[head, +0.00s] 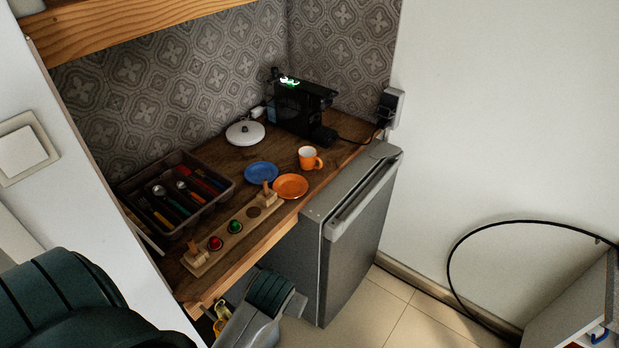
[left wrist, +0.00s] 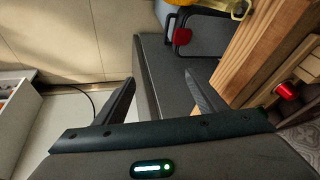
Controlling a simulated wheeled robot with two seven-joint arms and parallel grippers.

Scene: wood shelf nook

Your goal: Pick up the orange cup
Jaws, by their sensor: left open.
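The orange cup (head: 307,160), with a pale inside and a handle on its right, stands upright on the wooden counter (head: 225,161), behind the orange plate. My left gripper (left wrist: 160,78) is open and empty in the left wrist view. It is below or in front of the counter edge, with the grey fridge beyond its fingers. The cup is not visible in the left wrist view. In the head view parts of my arm show at the bottom, but the fingertips cannot be made out. My right gripper is not in view.
An orange plate (head: 291,187) and a blue plate (head: 261,173) lie near the cup. A wooden toy board (head: 250,218) lies along the front edge. A black coffee machine (head: 300,110), white lidded dish (head: 245,133) and cutlery tray (head: 128,188) stand behind. A grey fridge (head: 352,250) adjoins the counter.

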